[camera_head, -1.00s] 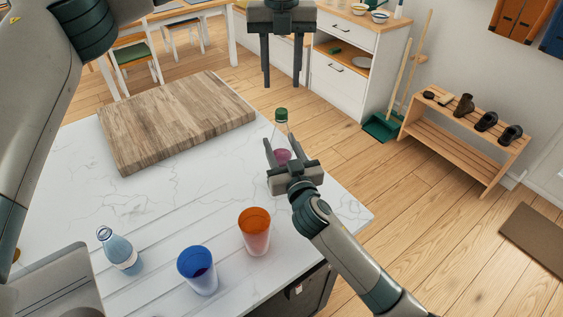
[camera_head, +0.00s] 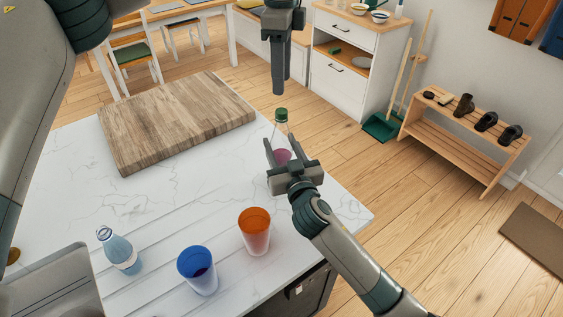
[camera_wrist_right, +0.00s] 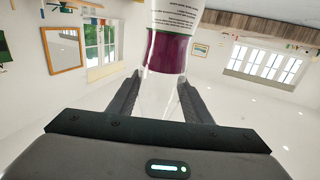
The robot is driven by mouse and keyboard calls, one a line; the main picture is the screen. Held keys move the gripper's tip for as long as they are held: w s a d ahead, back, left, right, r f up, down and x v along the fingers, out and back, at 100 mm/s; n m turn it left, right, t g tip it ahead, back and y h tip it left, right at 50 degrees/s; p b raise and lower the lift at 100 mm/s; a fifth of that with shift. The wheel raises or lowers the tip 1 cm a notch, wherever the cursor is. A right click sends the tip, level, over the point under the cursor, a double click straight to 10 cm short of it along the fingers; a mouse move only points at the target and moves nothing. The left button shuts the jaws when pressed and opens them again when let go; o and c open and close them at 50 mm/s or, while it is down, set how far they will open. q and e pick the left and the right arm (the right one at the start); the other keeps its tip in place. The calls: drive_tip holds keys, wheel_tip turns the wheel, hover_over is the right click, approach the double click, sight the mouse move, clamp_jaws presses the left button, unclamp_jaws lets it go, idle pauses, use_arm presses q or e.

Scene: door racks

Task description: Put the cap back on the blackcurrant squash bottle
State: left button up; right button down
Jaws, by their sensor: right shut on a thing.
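The blackcurrant squash bottle (camera_head: 283,156) is clear with purple liquid low inside. It stands upright in the grasp of my right gripper (camera_head: 285,160), near the counter's right edge. A green cap (camera_head: 281,114) sits at the bottle's top; whether it is screwed tight cannot be told. In the right wrist view the bottle (camera_wrist_right: 166,52) shows a white label, purple liquid and a clear part between the fingers (camera_wrist_right: 160,98). My left gripper (camera_head: 281,88) points down just above the cap, apart from it. Its fingers show nearly one behind the other, seemingly open and empty.
On the white marble counter (camera_head: 160,205) stand an orange cup (camera_head: 255,232), a blue cup (camera_head: 197,270) and a pale blue bottle (camera_head: 119,250). A thick wooden board (camera_head: 175,120) lies at the back left. The counter's middle is clear.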

sight(281, 110)
use_arm(q)
drive_tip(key=shift+n, duration=0.3)
drive_tip(key=shift+f, duration=0.15)
drive_tip(key=shift+f, duration=3.9)
clamp_jaws()
